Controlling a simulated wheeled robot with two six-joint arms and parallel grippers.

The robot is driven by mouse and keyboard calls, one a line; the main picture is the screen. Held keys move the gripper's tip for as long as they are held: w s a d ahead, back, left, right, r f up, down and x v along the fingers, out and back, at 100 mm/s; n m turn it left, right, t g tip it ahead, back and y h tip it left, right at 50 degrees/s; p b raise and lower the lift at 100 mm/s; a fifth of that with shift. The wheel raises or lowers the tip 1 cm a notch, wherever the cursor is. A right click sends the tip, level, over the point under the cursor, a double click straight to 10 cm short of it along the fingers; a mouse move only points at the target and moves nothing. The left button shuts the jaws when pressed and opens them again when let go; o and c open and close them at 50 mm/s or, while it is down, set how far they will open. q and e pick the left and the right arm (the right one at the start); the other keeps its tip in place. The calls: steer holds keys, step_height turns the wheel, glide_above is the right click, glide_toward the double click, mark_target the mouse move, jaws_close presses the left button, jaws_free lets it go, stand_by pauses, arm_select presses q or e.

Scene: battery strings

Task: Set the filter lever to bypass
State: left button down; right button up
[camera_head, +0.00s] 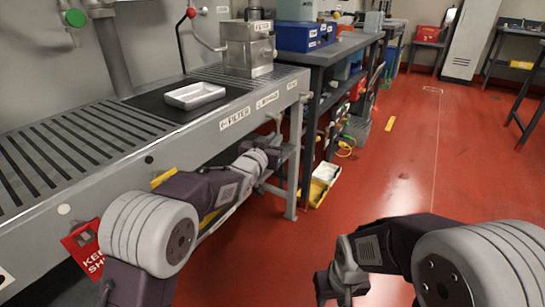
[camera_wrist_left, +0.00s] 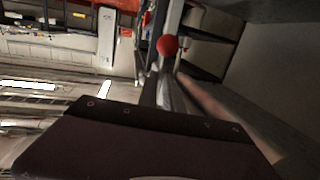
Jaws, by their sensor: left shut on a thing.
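The front rail of the grey bench (camera_head: 210,130) carries a label that reads FILTER with an arrow (camera_head: 234,118) and a second label (camera_head: 267,100) to its right, too small to read surely. My left gripper (camera_head: 274,145) is at the rail's front, just below these labels. It is shut on the filter lever, which it mostly hides in the head view. In the left wrist view a red ball knob (camera_wrist_left: 167,45) shows at the metal fingers. My right gripper (camera_head: 335,289) hangs over the red floor at the bottom; its jaw gap is unclear.
A metal box (camera_head: 248,50) stands at the bench's far end, near a red-knobbed lever (camera_head: 191,13). A dark workbench (camera_head: 340,50) stands beyond. The red floor (camera_head: 415,150) at right is clear.

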arm_select(q)
steer(key=shift+w+d+f+t+b, duration=0.2)
steer(key=shift+f+t+b, duration=0.25)
steer(key=shift+b, duration=0.55)
arm_select(e)
step_height(320, 180, down, 3)
arm_select(q)
steer(key=c, duration=1.5)
jaws_free()
steer(key=shift+r, duration=0.1)
steer(key=shift+r, duration=0.1)
